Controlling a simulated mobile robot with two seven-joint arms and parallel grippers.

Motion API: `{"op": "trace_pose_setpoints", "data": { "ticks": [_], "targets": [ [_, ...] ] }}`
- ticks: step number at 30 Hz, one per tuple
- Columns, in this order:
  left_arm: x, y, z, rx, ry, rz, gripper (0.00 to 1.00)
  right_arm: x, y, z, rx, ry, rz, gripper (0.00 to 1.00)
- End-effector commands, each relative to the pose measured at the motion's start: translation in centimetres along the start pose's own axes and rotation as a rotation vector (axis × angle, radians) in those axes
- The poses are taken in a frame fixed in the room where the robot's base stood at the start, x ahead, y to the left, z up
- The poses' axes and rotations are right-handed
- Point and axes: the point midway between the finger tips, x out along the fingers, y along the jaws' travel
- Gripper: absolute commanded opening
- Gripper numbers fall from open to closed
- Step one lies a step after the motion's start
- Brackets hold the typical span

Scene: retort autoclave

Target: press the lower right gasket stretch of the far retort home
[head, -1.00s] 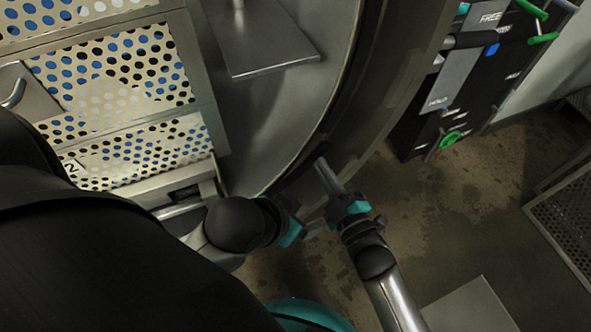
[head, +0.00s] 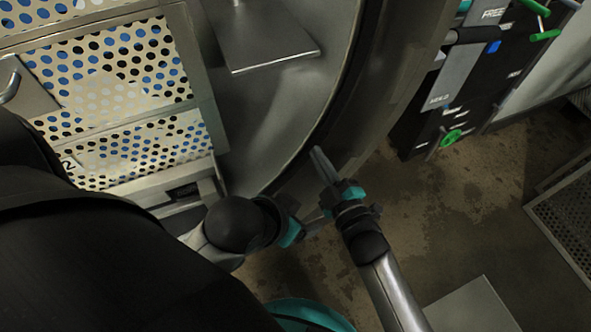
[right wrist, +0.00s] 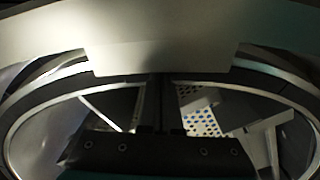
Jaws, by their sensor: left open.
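The far retort's round mouth (head: 400,65) fills the upper middle of the head view. Its dark gasket (head: 345,90) runs as a curved band inside the metal rim, down to the lower right stretch. My right gripper (head: 318,156) looks shut and empty, its fingers pointing up at this stretch; I cannot tell if the tips touch it. My left gripper (head: 314,228) is open and empty, lower, below the rim. In the right wrist view, the dark gripper body (right wrist: 160,150) covers the bottom middle, and the dark ring of the mouth (right wrist: 45,97) curves behind it.
A perforated crate (head: 200,105) with blue and black holes stands at the left. A metal plate (head: 270,50) juts out inside the mouth. A dark panel (head: 470,85) with green handles hangs at the right. A mesh-topped frame (head: 565,215) stands far right.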

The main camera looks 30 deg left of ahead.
Motion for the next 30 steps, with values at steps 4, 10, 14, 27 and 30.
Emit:
{"op": "trace_pose_setpoints", "data": {
  "ticks": [4, 10, 14, 27, 30],
  "targets": [
    [0.1, 0.0, 0.0, 0.000, 0.000, 0.000, 0.78, 0.1, 0.0, 0.0, 0.000, 0.000, 0.000, 0.00],
    [0.0, 0.0, 0.0, 0.000, 0.000, 0.000, 0.78, 0.0, 0.0, 0.0, 0.000, 0.000, 0.000, 0.00],
    [-0.5, 0.0, -0.3, 0.000, 0.000, 0.000, 0.78, -0.9, 0.1, 0.0, 0.000, -0.002, -0.001, 0.00],
    [-2.2, 0.0, -1.5, 0.000, 0.000, 0.000, 0.78, -5.3, 0.1, -0.1, 0.000, -0.001, -0.001, 0.00],
    [-2.5, 0.0, -1.7, 0.000, 0.000, 0.000, 0.78, -6.3, 0.1, -0.1, 0.000, -0.001, 0.000, 0.00]
  ]
}}
